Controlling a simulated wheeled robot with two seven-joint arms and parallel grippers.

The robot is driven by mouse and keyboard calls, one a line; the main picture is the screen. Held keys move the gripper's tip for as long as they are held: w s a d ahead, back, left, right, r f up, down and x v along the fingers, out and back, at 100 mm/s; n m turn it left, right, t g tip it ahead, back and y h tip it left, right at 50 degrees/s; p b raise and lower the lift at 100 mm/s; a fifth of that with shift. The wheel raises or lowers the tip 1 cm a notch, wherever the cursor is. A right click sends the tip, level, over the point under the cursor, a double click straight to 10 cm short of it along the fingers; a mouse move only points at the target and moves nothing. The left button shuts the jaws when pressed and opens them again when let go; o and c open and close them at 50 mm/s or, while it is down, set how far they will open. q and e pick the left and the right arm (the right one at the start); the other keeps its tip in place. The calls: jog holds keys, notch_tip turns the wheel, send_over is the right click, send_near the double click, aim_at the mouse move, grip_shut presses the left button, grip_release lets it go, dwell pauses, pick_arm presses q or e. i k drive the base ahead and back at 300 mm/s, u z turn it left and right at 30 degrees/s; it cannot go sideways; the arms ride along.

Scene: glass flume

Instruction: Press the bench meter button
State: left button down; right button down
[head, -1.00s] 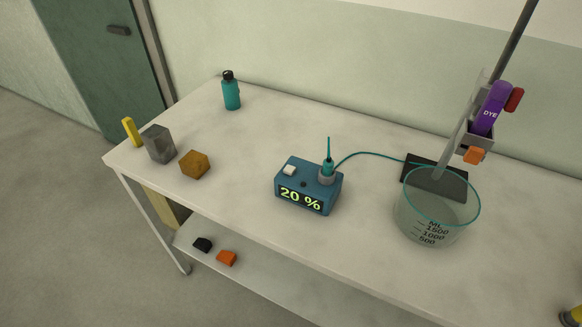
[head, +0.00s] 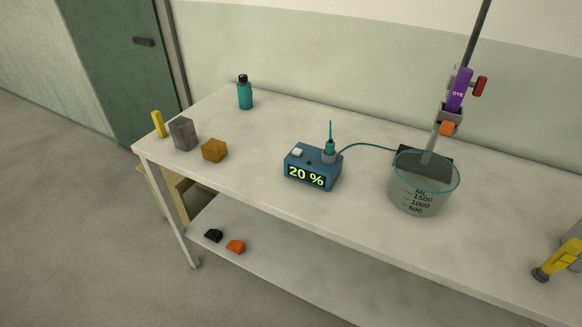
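The bench meter (head: 312,167) is a blue box on the white table, near the middle of the head view. Its front display (head: 306,176) reads 20 %. A pale, whitish button (head: 297,152) is on the left of its top, with a small dark knob beside it. A teal probe (head: 330,143) stands upright in a grey holder at the top right of the meter, and its cable runs right. Neither of my grippers can be made out in the head view.
A glass beaker (head: 422,188) stands right of the meter, before a stand with a purple dye holder (head: 460,90). A teal bottle (head: 245,93), grey block (head: 183,134), brown block (head: 214,150) and yellow piece (head: 158,124) are left. A yellow-and-grey object (head: 559,258) is at the right edge.

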aim_at(296, 152)
jog(key=z, duration=0.8)
jog(key=i, duration=0.65)
jog(key=u, duration=0.7)
